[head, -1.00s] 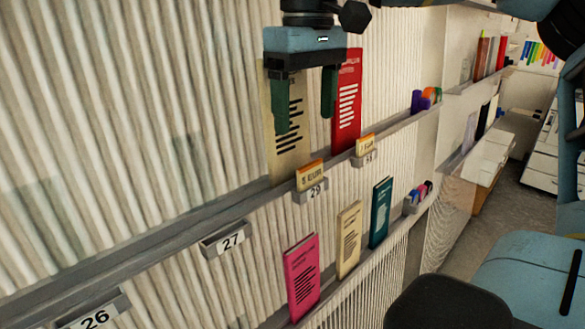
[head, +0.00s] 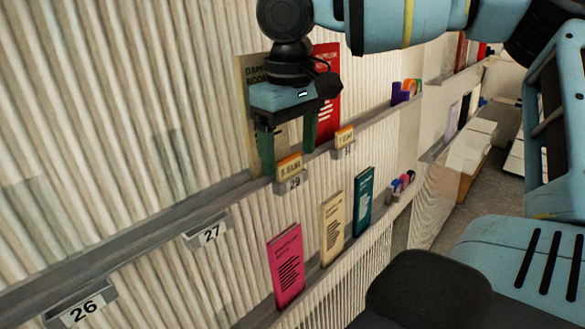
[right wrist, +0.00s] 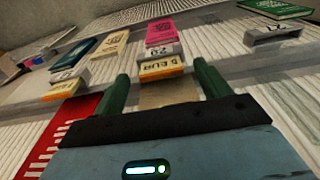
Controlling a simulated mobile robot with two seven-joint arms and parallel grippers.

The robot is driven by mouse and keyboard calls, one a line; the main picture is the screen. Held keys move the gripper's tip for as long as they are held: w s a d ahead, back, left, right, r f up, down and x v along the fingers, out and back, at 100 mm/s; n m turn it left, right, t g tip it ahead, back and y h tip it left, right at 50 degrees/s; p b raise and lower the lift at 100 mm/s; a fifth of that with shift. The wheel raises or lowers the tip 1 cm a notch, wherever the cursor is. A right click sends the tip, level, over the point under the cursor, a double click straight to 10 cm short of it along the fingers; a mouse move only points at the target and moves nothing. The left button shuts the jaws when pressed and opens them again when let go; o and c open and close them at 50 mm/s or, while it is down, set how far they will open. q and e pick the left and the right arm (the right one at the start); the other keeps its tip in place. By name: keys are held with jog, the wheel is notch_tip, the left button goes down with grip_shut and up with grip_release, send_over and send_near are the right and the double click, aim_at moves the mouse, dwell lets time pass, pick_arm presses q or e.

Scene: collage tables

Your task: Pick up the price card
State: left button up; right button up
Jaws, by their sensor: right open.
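A small orange and cream price card (head: 289,167) stands in the grey holder marked 29 (head: 293,184) on the upper ledge. In the right wrist view the card (right wrist: 161,70) reads "5 EUR" and shows between and just beyond my fingertips. My right gripper (head: 288,155) is open and empty, its dark green fingers pointing down at either side of the card's top. Whether they touch it I cannot tell. A second price card (head: 344,137) stands in the holder to the right. My left gripper is not in view.
A cream booklet (head: 252,100) and a red booklet (head: 327,100) stand behind my gripper on the upper ledge. Pink (head: 286,266), cream (head: 332,228) and teal (head: 363,202) booklets stand on the lower ledge. Holders 27 (head: 208,232) and 26 (head: 80,307) hold no card.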

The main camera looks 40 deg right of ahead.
aim_at(291, 170)
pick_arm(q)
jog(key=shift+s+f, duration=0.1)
pick_arm(e)
jog(key=shift+f, duration=0.2)
jog(key=c, duration=1)
jog(key=shift+r, duration=0.1)
